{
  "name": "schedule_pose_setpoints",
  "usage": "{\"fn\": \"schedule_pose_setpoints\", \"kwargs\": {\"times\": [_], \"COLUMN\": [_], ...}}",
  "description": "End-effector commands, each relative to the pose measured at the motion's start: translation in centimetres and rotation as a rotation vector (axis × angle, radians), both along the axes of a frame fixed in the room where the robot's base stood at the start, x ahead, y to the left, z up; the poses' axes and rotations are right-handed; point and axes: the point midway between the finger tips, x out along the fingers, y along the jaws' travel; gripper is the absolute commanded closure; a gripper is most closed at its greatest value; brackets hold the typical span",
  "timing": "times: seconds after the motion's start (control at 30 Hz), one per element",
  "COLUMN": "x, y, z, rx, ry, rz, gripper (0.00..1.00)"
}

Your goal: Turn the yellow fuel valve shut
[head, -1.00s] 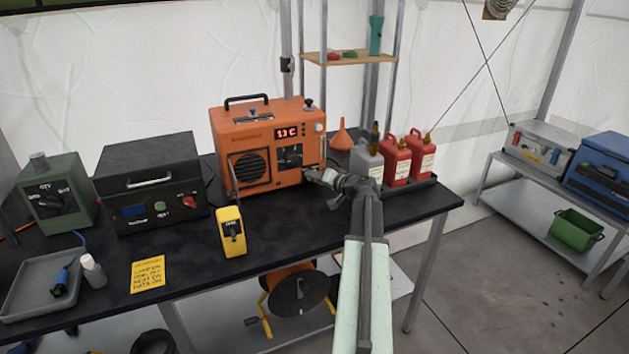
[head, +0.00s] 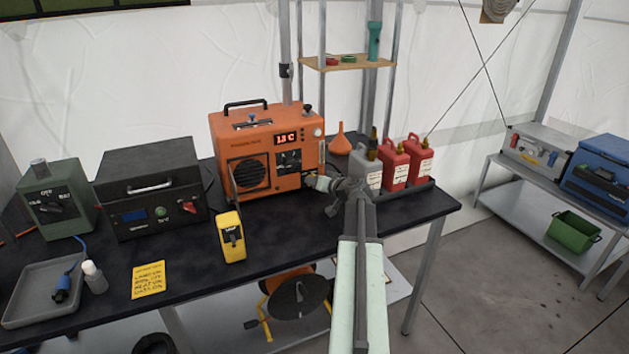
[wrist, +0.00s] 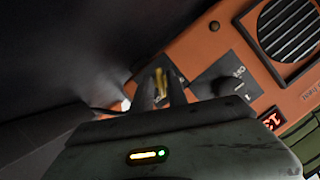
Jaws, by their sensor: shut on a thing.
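The orange heater (head: 222,133) stands on the black table, with a lit red display. The yellow fuel valve (wrist: 161,82) shows in the wrist view as a small yellow handle low on the heater's front. My gripper (wrist: 160,80) is shut on the valve, its fingers on either side of the yellow part. In the head view my gripper (head: 312,181) is at the heater's lower right front, and the valve is hidden behind it. The wrist view is strongly tilted, so the valve's exact angle is hard to tell.
Grey and red jugs (head: 393,163) in a dark tray stand close to the right of my arm. An orange funnel (head: 340,142) stands behind. A yellow meter (head: 231,238) and a yellow note (head: 148,280) are at the front.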

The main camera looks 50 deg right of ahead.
Motion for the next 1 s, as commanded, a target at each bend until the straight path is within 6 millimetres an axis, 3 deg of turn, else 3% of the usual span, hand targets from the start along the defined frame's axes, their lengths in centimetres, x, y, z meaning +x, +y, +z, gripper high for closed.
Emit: {"fn": "schedule_pose_setpoints", "kwargs": {"times": [1.0], "x": [0.25], "y": [0.62], "z": [-0.25], "rx": [-0.887], "ry": [0.36], "rz": [0.0], "gripper": [1.0]}}
